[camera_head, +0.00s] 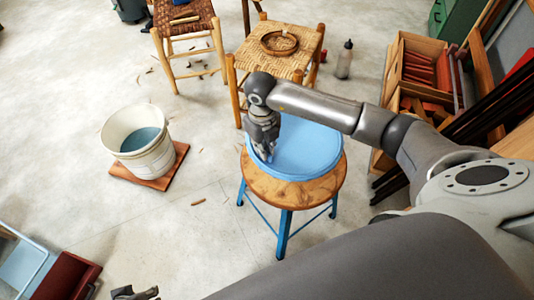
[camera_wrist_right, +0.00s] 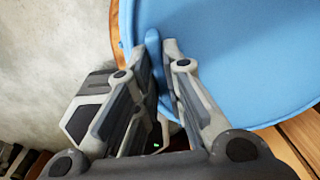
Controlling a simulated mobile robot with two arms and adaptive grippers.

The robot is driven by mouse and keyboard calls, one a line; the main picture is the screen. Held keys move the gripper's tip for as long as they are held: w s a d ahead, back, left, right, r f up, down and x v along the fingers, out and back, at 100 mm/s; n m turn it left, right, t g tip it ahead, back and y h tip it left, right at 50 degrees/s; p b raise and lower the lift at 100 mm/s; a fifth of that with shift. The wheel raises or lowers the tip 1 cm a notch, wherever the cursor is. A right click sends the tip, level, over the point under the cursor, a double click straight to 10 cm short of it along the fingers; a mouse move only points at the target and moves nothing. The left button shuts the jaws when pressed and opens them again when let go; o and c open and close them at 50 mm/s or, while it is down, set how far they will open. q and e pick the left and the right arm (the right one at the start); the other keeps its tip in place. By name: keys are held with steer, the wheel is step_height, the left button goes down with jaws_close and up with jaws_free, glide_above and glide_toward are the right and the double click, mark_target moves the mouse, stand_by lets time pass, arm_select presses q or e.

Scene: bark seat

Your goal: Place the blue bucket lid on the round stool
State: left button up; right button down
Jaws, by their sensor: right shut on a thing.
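The blue bucket lid (camera_head: 310,150) lies over the wooden top of the round stool (camera_head: 298,192), towards its far side. The stool has blue legs. My right gripper (camera_head: 268,156) points down at the lid's left edge. In the right wrist view the fingers (camera_wrist_right: 160,50) are shut on a blue tab at the rim of the lid (camera_wrist_right: 240,55). The lid looks flat on or very close to the stool top; I cannot tell if it fully rests there. My left gripper (camera_head: 135,294) shows only as a small dark part at the bottom edge.
A white bucket (camera_head: 150,165) with blue-grey contents stands on a reddish board (camera_head: 175,170) at left. A woven stool (camera_head: 262,62) with a round basket (camera_head: 279,43) stands behind. A bottle (camera_head: 345,60) and wooden crates (camera_head: 405,55) are to the right.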

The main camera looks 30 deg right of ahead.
steer(key=f, duration=0.1)
steer(key=d+f, duration=0.1)
steer(key=f, duration=0.1)
steer(key=shift+w+f+b, duration=0.15)
steer(key=shift+f+b, duration=0.05)
steer(key=shift+b, duration=0.2)
arm_select(q)
steer(key=shift+v, duration=2.05)
arm_select(e)
steer(key=shift+f, duration=0.4)
steer(key=shift+f, duration=0.15)
steer(key=c, duration=1.5)
jaws_free()
arm_select(q)
steer(key=shift+a, duration=0.1)
